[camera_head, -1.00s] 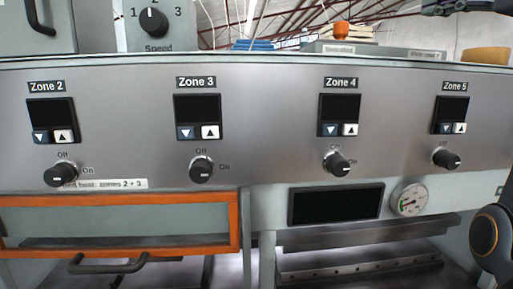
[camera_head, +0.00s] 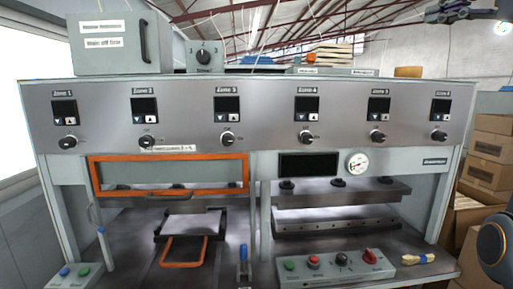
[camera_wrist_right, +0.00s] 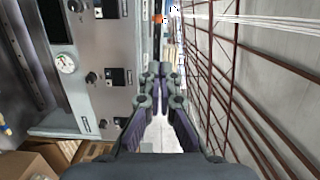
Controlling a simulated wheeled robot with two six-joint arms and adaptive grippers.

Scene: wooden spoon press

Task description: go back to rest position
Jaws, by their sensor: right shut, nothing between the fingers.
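My right gripper (camera_head: 455,12) shows at the top right corner of the head view, raised high and clear of the press. In the right wrist view its fingers (camera_wrist_right: 160,72) are together and empty, with the press panel (camera_wrist_right: 105,75) to their left and apart from them. Part of my right arm shows at the right edge of the head view. My left gripper is not in view. The press (camera_head: 260,118) stands ahead with its row of zone displays and knobs. Its orange-framed guard (camera_head: 168,157) is at the left.
A control box (camera_head: 325,270) with buttons and a red knob sits at the front, with a wooden spoon (camera_head: 418,258) beside it. A green and blue button box (camera_head: 75,275) is front left. Cardboard boxes (camera_head: 490,150) are stacked at the right.

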